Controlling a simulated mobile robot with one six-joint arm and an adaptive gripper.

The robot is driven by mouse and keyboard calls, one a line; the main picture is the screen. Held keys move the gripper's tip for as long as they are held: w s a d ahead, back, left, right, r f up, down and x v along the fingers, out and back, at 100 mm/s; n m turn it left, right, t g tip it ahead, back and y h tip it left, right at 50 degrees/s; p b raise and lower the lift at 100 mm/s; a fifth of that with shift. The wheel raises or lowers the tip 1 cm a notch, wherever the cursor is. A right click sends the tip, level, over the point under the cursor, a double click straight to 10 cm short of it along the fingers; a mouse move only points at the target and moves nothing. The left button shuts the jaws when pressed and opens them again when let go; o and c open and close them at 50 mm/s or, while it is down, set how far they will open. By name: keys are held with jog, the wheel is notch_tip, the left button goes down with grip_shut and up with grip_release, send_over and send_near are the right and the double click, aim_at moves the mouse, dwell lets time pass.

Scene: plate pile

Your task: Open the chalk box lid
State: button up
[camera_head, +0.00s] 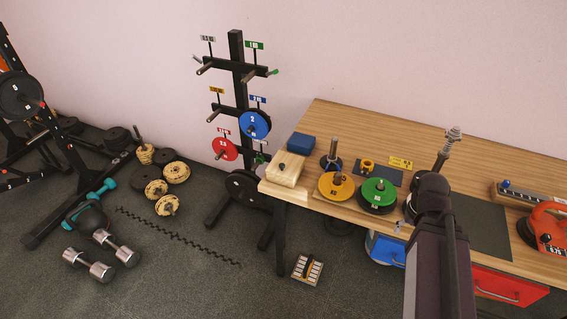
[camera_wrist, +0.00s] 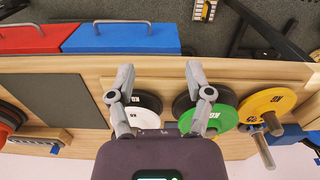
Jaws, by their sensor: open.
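The chalk box appears to be the pale wooden box (camera_head: 284,176) at the left end of the wooden table in the head view. Its lid (camera_head: 291,162) lies flat on top and looks closed, with a small dark knob (camera_head: 282,166). I cannot make the box out clearly in the wrist view. My gripper (camera_wrist: 159,76) is open and empty in the wrist view, its two grey fingers spread above the table's front part near the plates. In the head view my arm reaches up from the bottom, well to the right of the box.
A green plate (camera_head: 378,191) and a yellow plate (camera_head: 336,188) lie between my arm and the box. A blue block (camera_head: 301,143) sits behind the box. An orange kettlebell-like object (camera_head: 545,228) is at the right. A plate rack (camera_head: 238,80) stands left of the table.

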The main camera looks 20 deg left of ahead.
jog(key=w+a+r+n+t+p, duration=0.1)
jog(key=w+a+r+n+p, duration=0.15)
jog(key=w+a, duration=0.5)
notch_tip(320, 180, up, 8)
jog(key=n+t+y+p, duration=0.2)
jog(key=n+y+p, duration=0.1)
jog(key=n+p, duration=0.35)
send_over(282, 165)
jog(key=s+d, duration=0.4)
jog(key=shift+s+a+r+m, duration=0.1)
jog(key=shift+a+r+m, duration=0.1)
jog(key=shift+m, duration=0.2)
jog(key=shift+f, duration=0.15)
jog(key=b+x, duration=0.8)
jog(key=x, duration=0.1)
jog(key=b+x, duration=0.4)
jog(key=shift+w+f, duration=0.2)
jog(key=shift+w, duration=0.15)
